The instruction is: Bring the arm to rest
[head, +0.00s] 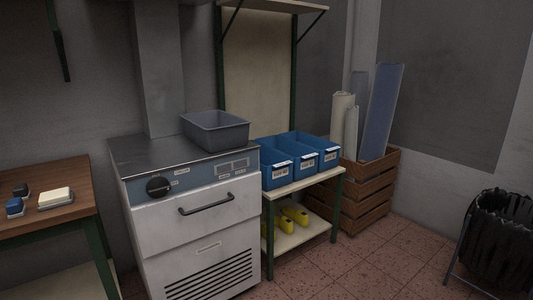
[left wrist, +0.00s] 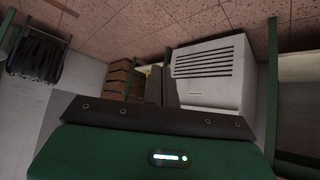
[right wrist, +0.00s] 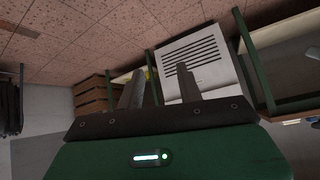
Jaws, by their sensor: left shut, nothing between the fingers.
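Neither arm shows in the head view. In the left wrist view my left gripper (left wrist: 161,75) has its two grey fingers together, shut with nothing held. In the right wrist view my right gripper (right wrist: 160,76) has its fingers spread apart, open, with nothing between them. Both wrist views show the white cabinet, which also stands in the middle of the head view (head: 200,235), beyond the fingers. Neither gripper is seen touching anything.
A grey bin (head: 215,132) sits on the cabinet. Blue bins (head: 278,170) stand on a small table, with yellow lasts (head: 294,216) on its lower shelf. A wooden crate (head: 362,195) holds rolls. A brown table (head: 75,180) is left.

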